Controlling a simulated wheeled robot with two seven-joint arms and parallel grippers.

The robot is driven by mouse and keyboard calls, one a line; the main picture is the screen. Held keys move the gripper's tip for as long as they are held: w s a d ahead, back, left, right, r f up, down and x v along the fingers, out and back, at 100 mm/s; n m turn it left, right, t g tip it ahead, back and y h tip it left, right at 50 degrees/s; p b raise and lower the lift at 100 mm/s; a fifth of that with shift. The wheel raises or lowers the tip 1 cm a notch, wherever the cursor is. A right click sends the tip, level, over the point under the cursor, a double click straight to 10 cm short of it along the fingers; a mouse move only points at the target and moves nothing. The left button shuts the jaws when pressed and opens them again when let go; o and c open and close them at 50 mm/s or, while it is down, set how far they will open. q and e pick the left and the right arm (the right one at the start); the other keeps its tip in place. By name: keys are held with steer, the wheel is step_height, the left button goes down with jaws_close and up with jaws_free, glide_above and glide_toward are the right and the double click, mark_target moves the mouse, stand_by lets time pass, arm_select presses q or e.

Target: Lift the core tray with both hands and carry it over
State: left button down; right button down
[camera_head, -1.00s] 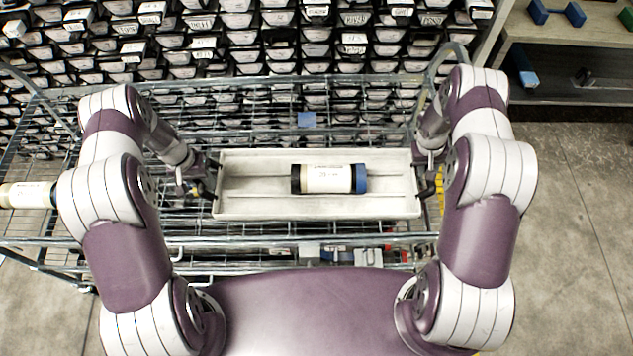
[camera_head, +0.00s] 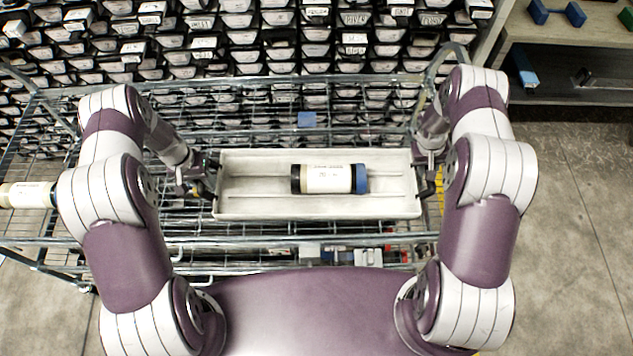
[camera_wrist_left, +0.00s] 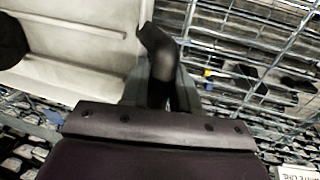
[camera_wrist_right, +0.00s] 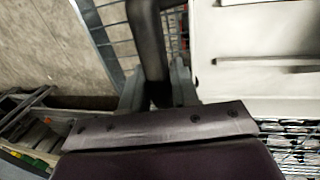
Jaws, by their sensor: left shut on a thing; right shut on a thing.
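The core tray (camera_head: 260,208) is a long white tray in the middle of the head view, level over the wire cart. A core liner (camera_head: 328,179) with a cream label, a black end and a blue end lies in it, right of the middle. My left gripper (camera_head: 207,188) is shut on the tray's dark handle at the left end; the handle shows between the fingers in the left wrist view (camera_wrist_left: 160,62). My right gripper (camera_head: 424,183) is shut on the handle at the right end, also seen in the right wrist view (camera_wrist_right: 150,50). The fingertips are small in the head view.
A wire cart (camera_head: 120,240) surrounds the tray, with several small items on a lower level. Another cream liner (camera_head: 28,195) lies at the far left. A rack of labelled dark boxes (camera_head: 290,55) fills the back. A shelf (camera_head: 570,60) stands at the right, above clear floor (camera_head: 570,210).

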arm_select(q)
steer(key=shift+w+r, duration=0.1)
steer(key=shift+r, duration=0.05)
arm_select(e)
steer(key=shift+w+r, duration=0.1)
steer(key=shift+r, duration=0.05)
